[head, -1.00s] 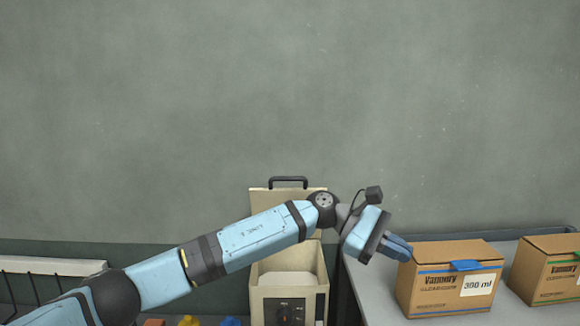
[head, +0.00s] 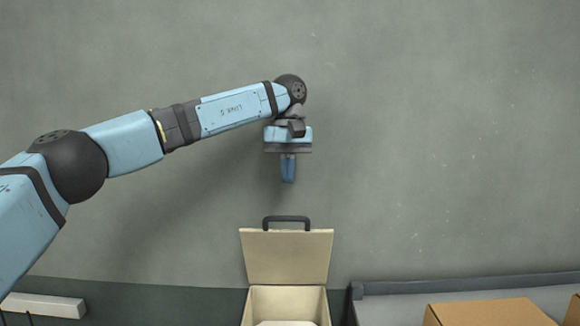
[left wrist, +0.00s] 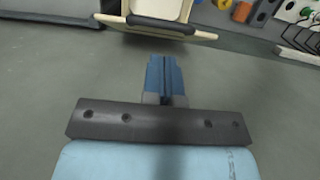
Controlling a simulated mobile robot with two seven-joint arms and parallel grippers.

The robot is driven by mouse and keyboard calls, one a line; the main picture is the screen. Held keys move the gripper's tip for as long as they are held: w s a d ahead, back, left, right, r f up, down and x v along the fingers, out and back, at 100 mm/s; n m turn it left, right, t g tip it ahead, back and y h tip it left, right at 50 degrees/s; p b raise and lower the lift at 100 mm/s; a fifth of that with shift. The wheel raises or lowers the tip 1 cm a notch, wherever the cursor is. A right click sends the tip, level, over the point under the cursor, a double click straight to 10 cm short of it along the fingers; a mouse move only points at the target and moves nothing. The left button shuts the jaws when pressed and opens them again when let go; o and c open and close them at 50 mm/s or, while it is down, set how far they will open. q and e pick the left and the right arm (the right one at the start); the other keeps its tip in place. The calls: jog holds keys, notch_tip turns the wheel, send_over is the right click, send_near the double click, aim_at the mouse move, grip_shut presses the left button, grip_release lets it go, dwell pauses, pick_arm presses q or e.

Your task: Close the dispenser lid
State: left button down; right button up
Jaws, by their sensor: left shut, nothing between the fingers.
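The dispenser (head: 322,306) is a cream box at the bottom middle of the head view. Its lid (head: 287,258) stands upright and open at the back, with a dark handle (head: 286,219) on its top edge. Something pale shows inside the box. My left gripper (head: 288,181) points down above the handle, apart from it, with its blue fingers together and empty. In the left wrist view the fingers (left wrist: 165,62) are closed, and the lid (left wrist: 172,28) shows beyond them at the top. My right gripper is not in view.
A grey worktop (head: 395,308) with a cardboard box (head: 490,314) is at the lower right. A white rail-like object (head: 45,305) is at the lower left. The left wrist view shows an orange ring (left wrist: 242,12) and other small objects. The wall around my gripper is clear.

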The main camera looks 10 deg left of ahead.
pick_arm(q)
send_over(288, 231)
jog(key=w, duration=0.1)
notch_tip(288, 231, down, 6)
jog(key=shift+a+f+p, duration=0.1)
jog(key=shift+p, duration=0.3)
jog(key=shift+s+f, duration=0.15)
jog(key=shift+s, duration=0.1)
jog(key=shift+w+f, duration=0.1)
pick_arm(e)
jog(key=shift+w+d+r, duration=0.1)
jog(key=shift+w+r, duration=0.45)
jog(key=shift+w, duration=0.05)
pick_arm(q)
jog(key=shift+w, duration=0.1)
jog(key=shift+f, duration=0.1)
